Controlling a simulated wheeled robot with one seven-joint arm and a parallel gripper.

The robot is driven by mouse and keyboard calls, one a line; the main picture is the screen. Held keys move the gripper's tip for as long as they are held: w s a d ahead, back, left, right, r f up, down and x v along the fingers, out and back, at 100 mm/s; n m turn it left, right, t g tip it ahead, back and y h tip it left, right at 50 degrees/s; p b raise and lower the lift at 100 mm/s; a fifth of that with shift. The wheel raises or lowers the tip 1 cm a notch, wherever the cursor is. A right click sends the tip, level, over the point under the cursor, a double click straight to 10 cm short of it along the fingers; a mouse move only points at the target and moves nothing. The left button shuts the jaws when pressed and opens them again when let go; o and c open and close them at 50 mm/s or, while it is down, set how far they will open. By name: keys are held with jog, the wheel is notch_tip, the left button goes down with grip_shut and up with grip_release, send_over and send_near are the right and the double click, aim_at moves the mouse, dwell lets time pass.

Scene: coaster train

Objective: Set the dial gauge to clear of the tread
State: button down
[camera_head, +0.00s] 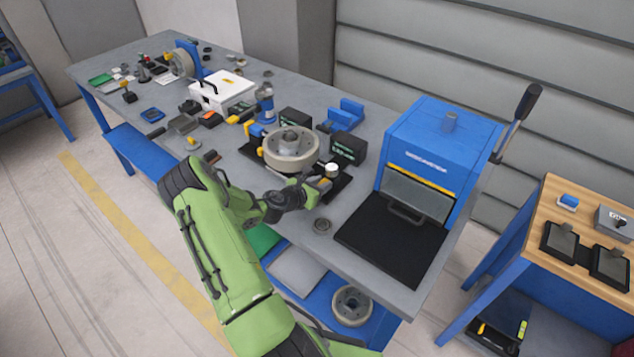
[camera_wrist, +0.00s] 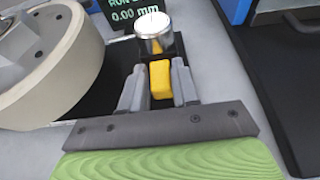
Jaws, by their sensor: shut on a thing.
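The dial gauge (camera_wrist: 153,24) has a round silver top and stands on a dark base beside the wheel in the wrist view. It also shows in the head view (camera_head: 332,170). My gripper (camera_wrist: 158,82) is shut on the yellow tab (camera_wrist: 160,78) in front of the gauge, one finger on each side. In the head view my gripper (camera_head: 318,186) is at the gauge, beside the wheel. The wheel's pale tread (camera_wrist: 75,65) is left of the gauge; a gap shows between them in the wrist view. The wheel (camera_head: 291,150) sits on its fixture.
A dark display (camera_wrist: 135,14) behind the gauge reads 0.00 mm. A blue press (camera_head: 440,150) with a black mat (camera_head: 390,238) stands to the right. Another wheel (camera_head: 351,305) lies on the lower shelf.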

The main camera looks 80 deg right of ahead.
jog(key=shift+s+a, duration=0.3)
jog(key=shift+s, duration=0.6)
jog(key=shift+w, duration=0.15)
jog(key=c, duration=1.3)
grip_release()
jog(key=shift+w, duration=0.1)
jog(key=o, duration=0.4)
jog(key=shift+s, duration=0.2)
jog(key=shift+w+a, duration=0.1)
jog(key=shift+w, duration=0.15)
jog(key=v, duration=1.5)
jog(key=shift+a+r, duration=0.25)
jog(key=shift+r, duration=0.05)
